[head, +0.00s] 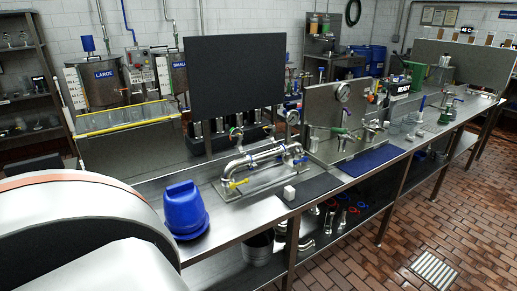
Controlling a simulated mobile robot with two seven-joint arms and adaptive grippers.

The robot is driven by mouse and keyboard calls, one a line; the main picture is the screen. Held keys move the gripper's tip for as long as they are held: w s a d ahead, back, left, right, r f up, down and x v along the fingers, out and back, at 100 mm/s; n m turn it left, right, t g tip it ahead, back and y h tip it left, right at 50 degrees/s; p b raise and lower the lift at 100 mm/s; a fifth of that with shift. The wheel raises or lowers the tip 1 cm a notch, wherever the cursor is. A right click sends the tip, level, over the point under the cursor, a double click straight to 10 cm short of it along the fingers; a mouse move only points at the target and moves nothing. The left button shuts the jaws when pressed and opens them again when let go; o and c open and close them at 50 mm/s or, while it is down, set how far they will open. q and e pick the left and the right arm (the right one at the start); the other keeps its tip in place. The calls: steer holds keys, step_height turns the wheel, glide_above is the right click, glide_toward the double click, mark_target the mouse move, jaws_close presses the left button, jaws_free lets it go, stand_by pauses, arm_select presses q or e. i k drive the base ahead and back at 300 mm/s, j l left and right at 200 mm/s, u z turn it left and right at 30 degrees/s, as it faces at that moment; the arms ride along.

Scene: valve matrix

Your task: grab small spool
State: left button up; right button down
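Several short steel pipe pieces, some with red or blue rings, stand on the shelf under the bench; one with a blue ring (342,219) is near the front. They are small and partly shaded, and I cannot tell which one is the small spool. An elbow-like steel fitting (306,244) lies to their left on the same shelf. On the bench above, a steel pipe assembly (262,160) with a yellow-handled valve and gauges is mounted on a plate. Neither of my grippers is in view.
A blue rounded container (186,211) stands at the bench's near left. A small white block (289,193) is on a dark mat (318,184); a blue mat (372,157) lies further right. A metal bucket (259,248) is under the bench.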

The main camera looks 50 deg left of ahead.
mark_target(269, 153)
steer(key=i+l+u, duration=0.2)
steer(key=i+u, duration=0.2)
steer(key=i+l+u, duration=0.25)
steer(key=u, duration=0.2)
steer(key=i+l+u, duration=0.6)
steer(key=l+u, duration=0.2)
steer(key=l, duration=0.15)
